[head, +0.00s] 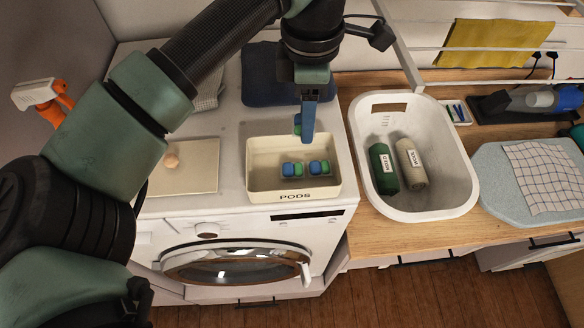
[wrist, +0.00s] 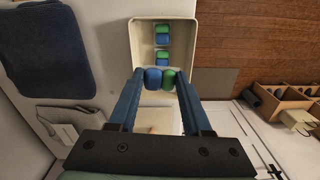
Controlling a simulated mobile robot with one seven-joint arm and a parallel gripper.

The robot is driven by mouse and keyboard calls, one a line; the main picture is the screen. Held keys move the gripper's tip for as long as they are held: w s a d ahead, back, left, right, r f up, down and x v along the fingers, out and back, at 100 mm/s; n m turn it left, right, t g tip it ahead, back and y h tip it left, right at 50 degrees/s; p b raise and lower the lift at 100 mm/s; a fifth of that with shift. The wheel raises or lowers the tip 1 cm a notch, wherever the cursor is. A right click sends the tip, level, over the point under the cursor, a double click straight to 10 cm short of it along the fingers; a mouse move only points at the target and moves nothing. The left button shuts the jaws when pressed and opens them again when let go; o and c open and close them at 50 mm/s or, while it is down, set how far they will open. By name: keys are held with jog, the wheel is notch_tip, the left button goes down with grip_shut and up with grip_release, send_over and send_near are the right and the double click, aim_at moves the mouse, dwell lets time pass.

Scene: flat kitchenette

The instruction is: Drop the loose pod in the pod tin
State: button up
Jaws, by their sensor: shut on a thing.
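The pod tin (head: 262,190) is a cream, open rectangular box labelled PODS on top of the white washing machine. Two blue and green pods (head: 291,169) lie inside it. My gripper (head: 304,128) points down over the back part of the tin. It is shut on the loose pod (head: 297,121), which is also blue and green. In the wrist view the loose pod (wrist: 153,79) sits between the two fingertips (wrist: 160,80), in front of the tin (wrist: 134,43) with its pods. The held pod appears above the tin floor; its exact height I cannot tell.
A flat cream tray (head: 190,184) with a small round beige thing (head: 171,160) lies left of the tin. A dark blue folded cloth (head: 262,75) lies behind. A white laundry basket (head: 441,204) with two rolls stands to the right.

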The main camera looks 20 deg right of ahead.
notch_tip(320, 180, down, 3)
jog(key=shift+f+b, duration=0.15)
jog(key=shift+b, duration=0.5)
jog(key=o, duration=0.9)
notch_tip(320, 180, up, 13)
jog(key=b, duration=0.4)
